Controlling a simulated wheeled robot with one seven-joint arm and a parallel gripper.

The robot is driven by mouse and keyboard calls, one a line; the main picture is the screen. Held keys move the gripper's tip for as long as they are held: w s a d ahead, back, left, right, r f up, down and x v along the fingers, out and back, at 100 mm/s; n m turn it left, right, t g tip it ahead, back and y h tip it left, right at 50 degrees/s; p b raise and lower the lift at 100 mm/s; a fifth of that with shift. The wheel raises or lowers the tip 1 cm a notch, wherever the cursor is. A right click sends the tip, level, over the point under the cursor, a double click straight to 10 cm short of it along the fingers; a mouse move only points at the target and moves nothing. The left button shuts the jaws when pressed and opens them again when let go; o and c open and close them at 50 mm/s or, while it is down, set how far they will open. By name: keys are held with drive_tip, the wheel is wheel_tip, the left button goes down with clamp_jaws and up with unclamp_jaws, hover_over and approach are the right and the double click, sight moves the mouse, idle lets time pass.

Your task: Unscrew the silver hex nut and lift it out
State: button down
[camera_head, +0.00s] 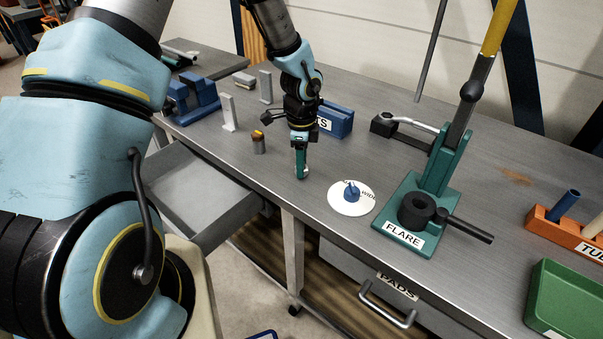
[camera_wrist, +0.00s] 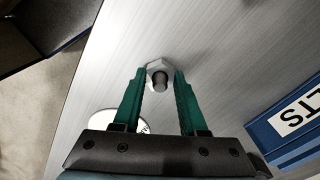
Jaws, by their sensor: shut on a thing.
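The silver hex nut (camera_wrist: 157,66) shows in the wrist view between the tips of my gripper's green fingers. A dark round shape, a stud end or the hole, shows at its middle; I cannot tell which. My gripper (camera_wrist: 160,78) is shut on the nut, one finger on each side. In the head view my gripper (camera_head: 301,174) points down at the bench top, left of the white disc. The nut is hidden behind the fingers there, and I cannot tell whether it is clear of the bench.
A white disc with a blue knob (camera_head: 351,193) lies to the right. Beyond it stands the green FLARE tool (camera_head: 407,232) with a tall lever. A blue bin (camera_head: 338,121) stands behind my gripper. A small post (camera_head: 259,144) and a blue vise (camera_head: 193,97) are left. An open drawer (camera_head: 205,205) juts out in front.

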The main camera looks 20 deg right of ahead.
drive_tip(key=n+b, duration=0.1)
drive_tip(key=n, duration=0.5)
drive_tip(key=shift+f+n+b, duration=0.15)
drive_tip(key=shift+n+b, duration=0.15)
drive_tip(key=shift+b, duration=0.1)
drive_tip(key=shift+n, duration=1.2)
drive_tip(key=n+b, duration=0.1)
drive_tip(key=n, duration=0.1)
drive_tip(key=shift+n, duration=0.4)
drive_tip(key=n, duration=0.6)
drive_tip(key=shift+r, duration=0.25)
drive_tip(key=n, duration=0.3)
